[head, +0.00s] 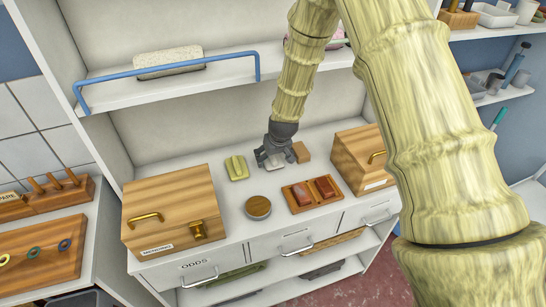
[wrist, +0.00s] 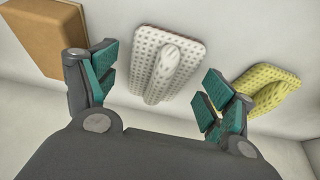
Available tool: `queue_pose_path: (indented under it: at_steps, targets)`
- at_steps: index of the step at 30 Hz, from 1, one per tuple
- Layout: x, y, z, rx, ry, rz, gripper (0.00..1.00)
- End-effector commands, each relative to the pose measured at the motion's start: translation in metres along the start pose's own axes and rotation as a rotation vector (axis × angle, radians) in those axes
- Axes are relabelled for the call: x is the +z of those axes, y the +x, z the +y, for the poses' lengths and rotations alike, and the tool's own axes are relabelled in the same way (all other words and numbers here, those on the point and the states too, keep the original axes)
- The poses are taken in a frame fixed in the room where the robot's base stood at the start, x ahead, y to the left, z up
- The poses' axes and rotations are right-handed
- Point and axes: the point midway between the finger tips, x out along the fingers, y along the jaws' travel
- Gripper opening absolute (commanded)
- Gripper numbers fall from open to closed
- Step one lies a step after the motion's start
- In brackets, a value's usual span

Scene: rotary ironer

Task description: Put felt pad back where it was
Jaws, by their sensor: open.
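My gripper (head: 274,157) is open over the white counter, and it also shows in the wrist view (wrist: 160,85). A white, dotted pad with a raised grip (wrist: 167,62) lies ahead of and between the open fingers, not held. A yellow dotted pad with a similar grip (wrist: 263,88) lies beside the right finger; in the head view this yellow pad (head: 236,167) is left of my gripper. A plain brown block (wrist: 45,38) is beyond the left finger and right of my gripper in the head view (head: 300,152). I cannot tell which is the felt pad.
A wooden box with brass latch (head: 172,205) stands left, another wooden box (head: 359,160) right. A round wooden-topped item (head: 258,207) and a tray with red pieces (head: 288,199) are in front. A shelf with a blue rail (head: 170,68) hangs above.

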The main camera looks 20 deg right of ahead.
Motion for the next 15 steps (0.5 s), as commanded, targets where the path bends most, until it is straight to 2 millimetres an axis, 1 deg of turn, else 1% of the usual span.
queue_pose_path:
  at_steps: [5,15]
  targets:
    - [0.000,-0.013,0.000,0.000,0.000,0.001,0.83]
    - [0.000,-0.052,0.000,0.001,-0.002,0.002,0.83]
